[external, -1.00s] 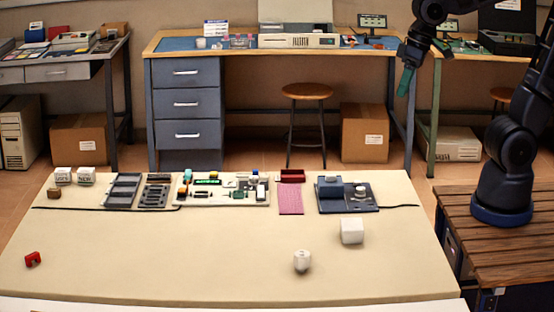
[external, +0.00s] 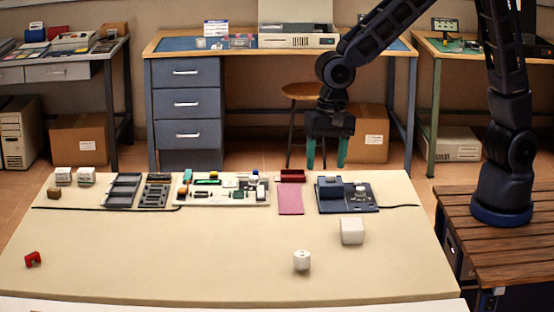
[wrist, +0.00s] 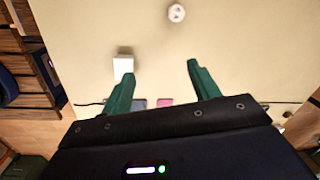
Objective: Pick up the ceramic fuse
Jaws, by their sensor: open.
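A small white cylinder (external: 302,260), which looks like the ceramic fuse, stands upright near the front of the beige table, right of centre. In the wrist view the cylinder (wrist: 176,12) is at the top edge, with dark marks on its top face. My gripper (external: 326,158) is open and empty, its green fingers pointing down, high above the table's back right part. In the wrist view my gripper (wrist: 161,80) has its fingers spread wide, with the cylinder well beyond the fingertips and nothing between them.
A white block (external: 352,231) stands to the right of and behind the cylinder; it also shows in the wrist view (wrist: 123,66). A blue device (external: 330,190), pink mat (external: 290,200) and circuit board (external: 225,195) line the back. A red part (external: 33,259) lies front left. Bare tabletop surrounds the cylinder.

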